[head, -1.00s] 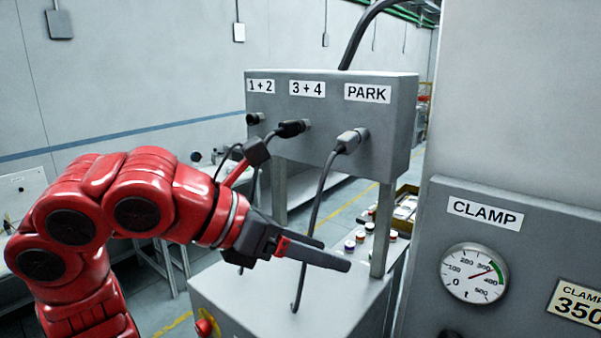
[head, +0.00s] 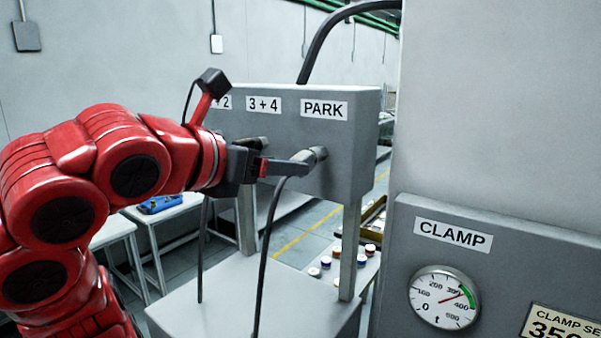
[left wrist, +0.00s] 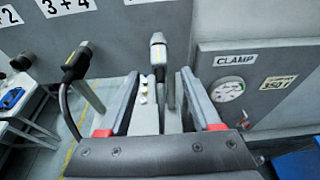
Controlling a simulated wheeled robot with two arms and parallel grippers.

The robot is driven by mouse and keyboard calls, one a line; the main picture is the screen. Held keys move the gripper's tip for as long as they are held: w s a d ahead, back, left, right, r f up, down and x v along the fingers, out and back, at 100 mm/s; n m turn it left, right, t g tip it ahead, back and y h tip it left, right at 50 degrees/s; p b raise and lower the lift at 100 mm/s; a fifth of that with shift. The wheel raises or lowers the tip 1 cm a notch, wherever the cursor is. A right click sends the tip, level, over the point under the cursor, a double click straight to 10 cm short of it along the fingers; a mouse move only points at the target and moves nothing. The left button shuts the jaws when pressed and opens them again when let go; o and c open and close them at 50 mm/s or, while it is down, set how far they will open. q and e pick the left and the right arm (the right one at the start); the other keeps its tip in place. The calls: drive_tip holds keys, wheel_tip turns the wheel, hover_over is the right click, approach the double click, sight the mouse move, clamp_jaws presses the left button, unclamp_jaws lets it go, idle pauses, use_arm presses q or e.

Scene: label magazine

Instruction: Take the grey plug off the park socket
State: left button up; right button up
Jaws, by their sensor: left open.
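The grey plug (head: 304,157) sits in the park socket (head: 320,153) under the PARK label, on the front of the grey box. Its dark cable hangs down. In the left wrist view the plug (left wrist: 158,54) shows beyond and between my fingertips, with its cable below it. My left gripper (head: 286,168) is open and close in front of the plug, its fingers partly overlapping the plug and cable in the head view. I cannot tell whether the fingers touch the plug. My right gripper is out of view.
A black plug (left wrist: 76,66) sits in the 3 + 4 socket to the left, with its own cable. The grey clamp panel (head: 400,250) with a gauge (head: 444,297) stands at the right. Small jars (head: 326,262) stand behind the box's post.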

sight(298, 177)
use_arm(q)
drive_tip(key=p+x, duration=0.2)
drive_tip(key=x, duration=0.3)
drive_tip(key=shift+w+d, duration=0.1)
drive_tip(key=shift+w, duration=0.1)
drive_tip(key=shift+w+d+f, duration=0.2)
drive_tip(key=shift+w+d, duration=0.05)
drive_tip(key=shift+w, duration=0.1)
clamp_jaws()
